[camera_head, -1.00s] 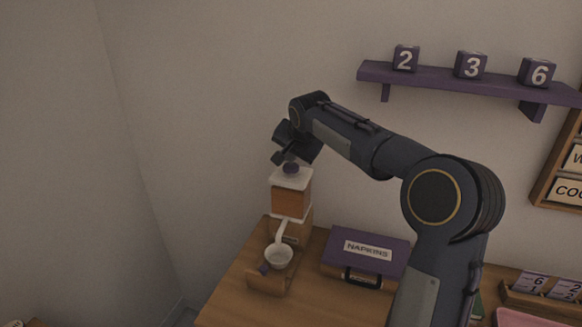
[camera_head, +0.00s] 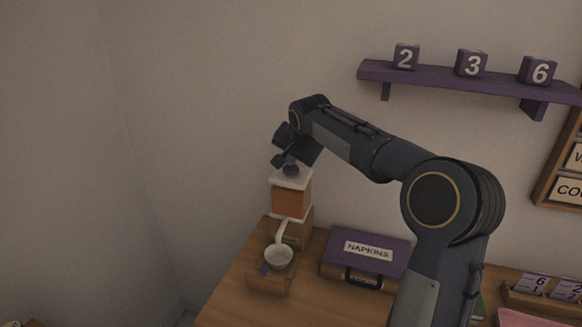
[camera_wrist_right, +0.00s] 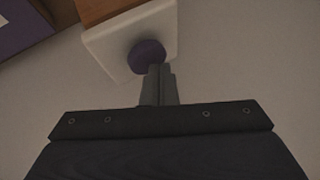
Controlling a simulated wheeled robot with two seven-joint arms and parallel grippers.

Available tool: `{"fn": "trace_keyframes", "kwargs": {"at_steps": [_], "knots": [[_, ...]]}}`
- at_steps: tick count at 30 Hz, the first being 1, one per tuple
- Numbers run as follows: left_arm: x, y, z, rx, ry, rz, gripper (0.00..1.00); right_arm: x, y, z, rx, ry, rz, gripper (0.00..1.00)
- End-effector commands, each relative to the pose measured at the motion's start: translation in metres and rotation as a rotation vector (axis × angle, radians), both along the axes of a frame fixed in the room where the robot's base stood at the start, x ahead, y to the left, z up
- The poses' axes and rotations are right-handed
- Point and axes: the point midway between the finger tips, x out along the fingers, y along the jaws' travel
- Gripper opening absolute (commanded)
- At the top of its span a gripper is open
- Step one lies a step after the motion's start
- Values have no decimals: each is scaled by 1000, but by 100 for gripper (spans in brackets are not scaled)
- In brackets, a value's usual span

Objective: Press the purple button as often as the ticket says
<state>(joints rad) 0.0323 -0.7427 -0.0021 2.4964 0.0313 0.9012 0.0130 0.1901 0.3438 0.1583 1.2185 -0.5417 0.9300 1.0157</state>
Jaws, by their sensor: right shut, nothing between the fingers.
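The purple button (camera_head: 291,169) sits on the white top of a wooden dispenser (camera_head: 290,198) at the left end of the counter. My right gripper (camera_head: 282,160) is shut and empty, with its fingertips right at the button. In the right wrist view the button (camera_wrist_right: 147,55) is a dark purple disc on the white top (camera_wrist_right: 104,46), and the shut fingers (camera_wrist_right: 157,72) overlap its lower edge. I cannot tell whether they touch or press it. My left gripper is not in view. No ticket can be made out for certain.
A white cup (camera_head: 279,257) stands below the dispenser's spout. A purple napkin box (camera_head: 365,254) stands to its right. Number cards (camera_head: 534,284) stand at the right. A purple shelf (camera_head: 450,80) carries cubes with 2, 3 and 6.

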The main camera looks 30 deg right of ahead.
Motion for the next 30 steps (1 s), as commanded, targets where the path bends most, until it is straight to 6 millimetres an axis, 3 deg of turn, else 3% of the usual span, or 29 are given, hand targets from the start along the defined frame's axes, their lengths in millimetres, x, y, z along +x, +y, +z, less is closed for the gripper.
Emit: {"fn": "trace_keyframes", "kwargs": {"at_steps": [15,30], "knots": [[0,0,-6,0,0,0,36,0,0,-9,0,4,1,0],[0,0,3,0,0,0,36,0,0,1,0,4,1,0]]}}
